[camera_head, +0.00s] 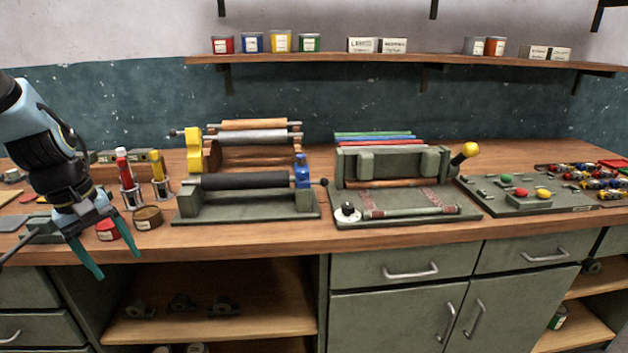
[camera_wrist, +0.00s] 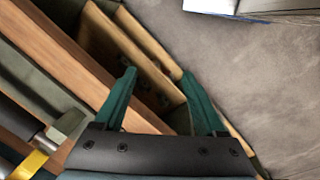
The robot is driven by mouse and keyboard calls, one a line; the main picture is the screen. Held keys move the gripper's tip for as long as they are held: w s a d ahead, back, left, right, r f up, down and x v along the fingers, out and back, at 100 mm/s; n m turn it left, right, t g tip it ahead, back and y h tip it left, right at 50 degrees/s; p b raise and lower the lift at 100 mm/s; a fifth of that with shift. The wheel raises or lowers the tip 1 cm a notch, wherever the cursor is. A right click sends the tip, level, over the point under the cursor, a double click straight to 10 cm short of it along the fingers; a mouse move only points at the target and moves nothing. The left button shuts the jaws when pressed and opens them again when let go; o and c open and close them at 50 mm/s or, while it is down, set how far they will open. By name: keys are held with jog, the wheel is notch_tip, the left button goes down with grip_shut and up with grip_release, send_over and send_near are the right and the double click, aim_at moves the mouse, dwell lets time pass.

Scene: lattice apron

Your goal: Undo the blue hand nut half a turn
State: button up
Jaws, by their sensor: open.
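The blue hand nut (camera_head: 302,173) stands at the right end of the black roller (camera_head: 245,181), on a green-grey roller stand (camera_head: 246,208) on the workbench. A yellow part (camera_head: 194,150) sits on the left end of the same machine. My gripper (camera_head: 117,263) is at the far left, in front of the bench edge, pointing down and well to the left of the blue nut. Its teal fingers are spread and empty; they also show in the wrist view (camera_wrist: 159,78). The blue nut cannot be made out in the wrist view.
Below the bench top are an open shelf (camera_head: 215,327) and drawers (camera_head: 400,265). A press with a yellow-knobbed lever (camera_head: 470,150) stands right of the nut.

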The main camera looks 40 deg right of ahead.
jog(key=s+d+n+g+h+b, duration=0.1)
jog(key=d, duration=0.8)
jog(key=s+d+f+n+g+h+b, duration=0.1)
jog(key=d+g+h+b, duration=0.1)
jog(key=d, duration=0.7)
jog(key=s+d+f+n+g+h+b, duration=0.1)
jog(key=d+g+b, duration=0.1)
jog(key=d, duration=0.8)
jog(key=shift+s+f+h, duration=0.25)
jog(key=shift+s+h, duration=0.15)
jog(key=w+d+r+n+g+h+b, duration=0.25)
jog(key=d+r+h, duration=0.2)
jog(key=r, duration=0.25)
jog(key=w+d+r+n+g+h+b, duration=0.1)
jog(key=w+d+r+n+g+h, duration=0.25)
jog(key=d+r, duration=0.25)
jog(key=n+p, duration=0.1)
jog(key=p, duration=0.1)
send_near(303, 170)
jog(key=x, duration=0.2)
jog(key=shift+y, duration=0.4)
jog(key=p+x, duration=0.2)
jog(key=x, duration=0.5)
jog(key=shift+s+d+r, duration=0.15)
jog(key=shift+s+d, duration=0.1)
jog(key=shift+d, duration=0.1)
grip_shut()
